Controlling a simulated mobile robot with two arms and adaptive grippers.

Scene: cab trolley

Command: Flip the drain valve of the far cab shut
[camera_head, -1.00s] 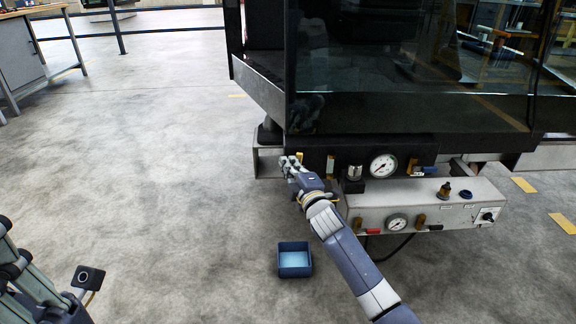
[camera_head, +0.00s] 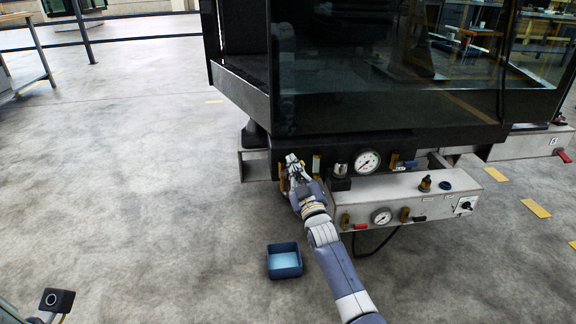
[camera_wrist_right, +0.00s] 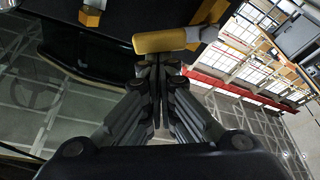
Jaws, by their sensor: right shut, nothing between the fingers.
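The black, glass-sided cab (camera_head: 390,70) stands ahead of me, with a dark beam (camera_head: 385,148) along its lower edge. Yellow-brass fittings sit on this beam near its left end, one (camera_head: 316,164) just right of my fingers. My right gripper (camera_head: 291,160) is at the beam's left end, fingers shut and empty. In the right wrist view its closed fingertips (camera_wrist_right: 157,62) are just below a yellow handle (camera_wrist_right: 160,42) on the dark beam; whether they touch it is unclear. I cannot tell which fitting is the drain valve. My left gripper is not in view.
A gauge (camera_head: 367,161) and a blue-handled valve (camera_head: 406,163) are on the beam. A blue open bin (camera_head: 284,262) is on the floor. Floor to the left is clear.

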